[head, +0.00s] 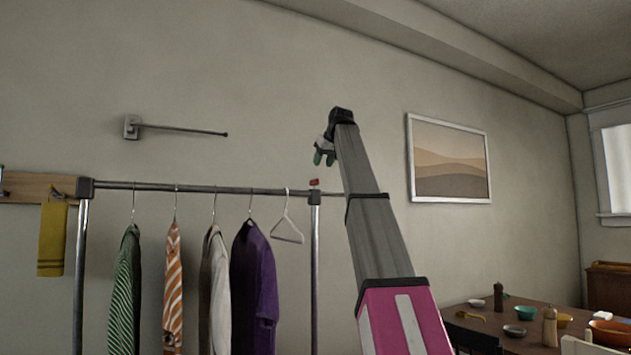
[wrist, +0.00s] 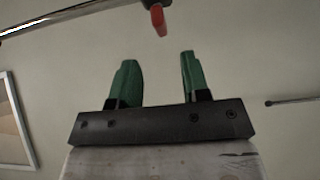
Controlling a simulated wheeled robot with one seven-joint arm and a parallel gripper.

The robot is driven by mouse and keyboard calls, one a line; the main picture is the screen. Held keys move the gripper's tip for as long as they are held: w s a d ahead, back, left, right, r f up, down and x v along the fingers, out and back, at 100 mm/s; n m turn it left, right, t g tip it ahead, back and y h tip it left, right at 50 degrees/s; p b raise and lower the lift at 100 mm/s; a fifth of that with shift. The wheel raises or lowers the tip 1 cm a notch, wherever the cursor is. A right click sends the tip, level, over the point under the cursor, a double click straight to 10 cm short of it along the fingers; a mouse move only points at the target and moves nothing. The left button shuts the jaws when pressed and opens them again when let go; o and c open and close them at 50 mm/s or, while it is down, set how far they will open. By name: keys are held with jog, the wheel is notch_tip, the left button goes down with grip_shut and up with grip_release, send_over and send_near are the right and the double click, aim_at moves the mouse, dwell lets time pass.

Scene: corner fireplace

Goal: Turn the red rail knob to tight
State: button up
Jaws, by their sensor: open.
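The red rail knob (head: 314,182) sits on top of the clothes rack's right upper corner joint in the head view. In the wrist view the red knob (wrist: 158,18) shows at the top, just beyond the fingertips and between their lines. The knob is apart from both fingers. Its turn setting cannot be read.
The rack rail (head: 190,188) carries several garments and an empty white hanger (head: 287,228) left of the knob. A wall-mounted rod (head: 180,129) sticks out above the rail. A framed picture (head: 449,160) hangs at right. A cluttered table (head: 490,328) stands lower right.

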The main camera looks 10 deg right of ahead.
aim_at(314, 182)
jog(key=x, duration=0.8)
jog(key=shift+w+f, duration=0.25)
jog(key=shift+f, duration=0.1)
grip_shut()
